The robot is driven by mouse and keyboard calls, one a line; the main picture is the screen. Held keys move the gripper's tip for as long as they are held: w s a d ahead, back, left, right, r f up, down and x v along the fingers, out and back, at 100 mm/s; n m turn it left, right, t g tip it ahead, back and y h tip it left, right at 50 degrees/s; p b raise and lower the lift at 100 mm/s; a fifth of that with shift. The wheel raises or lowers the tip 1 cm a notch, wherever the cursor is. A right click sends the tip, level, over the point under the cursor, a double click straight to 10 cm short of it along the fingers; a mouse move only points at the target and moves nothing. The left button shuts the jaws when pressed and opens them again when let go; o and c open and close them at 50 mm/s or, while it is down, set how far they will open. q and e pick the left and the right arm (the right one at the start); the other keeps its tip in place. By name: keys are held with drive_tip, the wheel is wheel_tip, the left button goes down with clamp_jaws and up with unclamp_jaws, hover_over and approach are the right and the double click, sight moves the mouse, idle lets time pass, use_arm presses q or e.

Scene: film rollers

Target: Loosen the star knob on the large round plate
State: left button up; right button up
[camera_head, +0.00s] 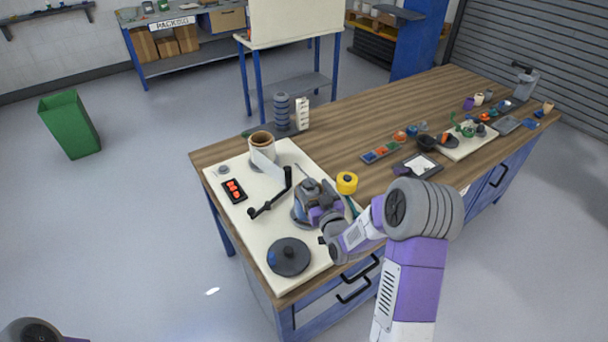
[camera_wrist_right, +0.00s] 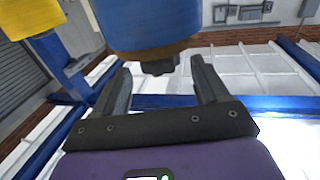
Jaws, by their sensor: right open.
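A dark grey round plate (camera_head: 289,257) lies flat on the cream mat near the front; no star shape can be made out on it. Behind it stands a blue-grey round device (camera_head: 306,191), partly covered by my right gripper (camera_head: 322,210). In the right wrist view my right gripper (camera_wrist_right: 161,85) is open. A dark lobed knob (camera_wrist_right: 158,68) shows between its fingers, under a blue round body (camera_wrist_right: 150,25) with an orange-brown lower edge. The fingers appear apart from the knob, with nothing held. My left gripper is out of view.
Small trays and parts crowd the right of the wooden table (camera_head: 340,120). A green bin (camera_head: 70,127) stands on the floor.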

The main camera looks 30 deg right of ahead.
sight(307, 178)
drive_tip(key=shift+w+d, duration=0.2)
drive_tip(key=shift+w, duration=1.15)
drive_tip(key=shift+w+d, duration=0.15)
drive_tip(key=shift+w, duration=1.15)
drive_tip(key=shift+c, duration=0.4)
